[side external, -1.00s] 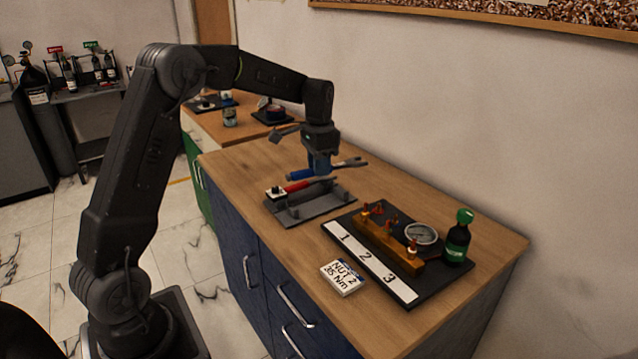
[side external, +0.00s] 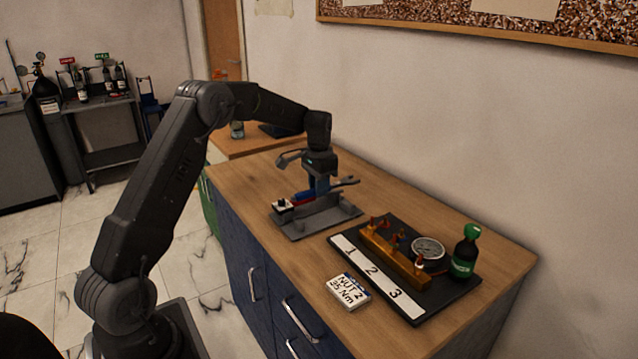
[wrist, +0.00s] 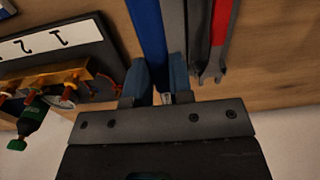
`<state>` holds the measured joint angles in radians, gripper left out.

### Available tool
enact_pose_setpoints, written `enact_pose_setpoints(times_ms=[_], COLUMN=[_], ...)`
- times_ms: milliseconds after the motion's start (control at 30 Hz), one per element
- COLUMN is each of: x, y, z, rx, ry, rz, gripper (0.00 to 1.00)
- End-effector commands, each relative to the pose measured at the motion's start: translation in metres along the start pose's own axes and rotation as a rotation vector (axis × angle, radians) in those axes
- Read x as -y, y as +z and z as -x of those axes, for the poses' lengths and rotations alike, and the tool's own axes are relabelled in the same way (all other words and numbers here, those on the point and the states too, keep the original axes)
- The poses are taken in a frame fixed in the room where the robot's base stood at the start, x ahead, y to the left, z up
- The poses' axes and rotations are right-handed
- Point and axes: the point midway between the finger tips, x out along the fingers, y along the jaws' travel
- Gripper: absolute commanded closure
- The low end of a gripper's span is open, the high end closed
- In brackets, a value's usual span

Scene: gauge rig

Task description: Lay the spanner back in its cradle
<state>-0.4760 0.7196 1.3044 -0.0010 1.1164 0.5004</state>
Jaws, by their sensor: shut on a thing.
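My gripper (side external: 319,186) is shut on the blue-handled spanner, whose grey open-ended head (side external: 346,182) sticks out to the right in the side view. The spanner lies about level, low over the grey cradle (side external: 325,225). I cannot tell whether it touches the cradle's supports. In the wrist view the blue handle (wrist: 149,30) runs up from between my gripper's fingers (wrist: 163,85).
A dark board with a numbered strip (side external: 374,277), a brass manifold (side external: 396,255), a gauge (side external: 428,249) and a green-capped bottle (side external: 465,252) stands to the right. A "NUT 2 35 Nm" card (side external: 348,292) lies in front.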

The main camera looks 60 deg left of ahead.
Motion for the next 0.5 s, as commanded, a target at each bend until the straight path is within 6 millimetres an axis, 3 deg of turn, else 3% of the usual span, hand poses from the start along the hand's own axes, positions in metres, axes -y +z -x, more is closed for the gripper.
enact_pose_setpoints(times_ms=[167, 500], x=[0.000, 0.000], y=[0.000, 0.001], z=[-0.003, -0.031], rx=[-0.001, 0.001], ry=[0.000, 0.001], rz=[0.000, 0.000], gripper=[1.00, 1.00])
